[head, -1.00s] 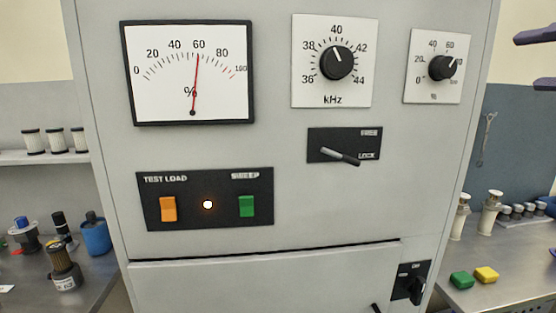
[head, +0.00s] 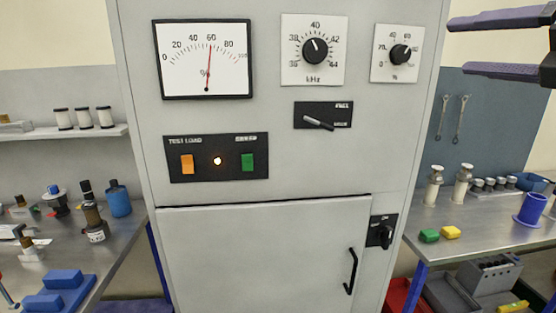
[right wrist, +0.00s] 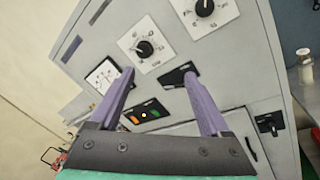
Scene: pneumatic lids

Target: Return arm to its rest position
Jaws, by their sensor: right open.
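My right gripper (head: 505,45) is at the upper right of the head view, its two purple fingers apart and empty. In the right wrist view its fingers (right wrist: 160,103) point toward the grey cabinet (right wrist: 240,60), with nothing between them. The cabinet (head: 285,235) stands in the middle of the head view, apart from the gripper. It bears a percent meter (head: 203,60) with its needle near 60, a kHz knob (head: 315,51), a percent knob (head: 400,54), a lock lever (head: 318,123) and a lit lamp (head: 217,161). My left gripper is not in view.
A left bench (head: 110,262) holds filters, a blue bottle (head: 118,199) and blue blocks (head: 62,290). The cabinet door handle (head: 351,271) sticks out.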

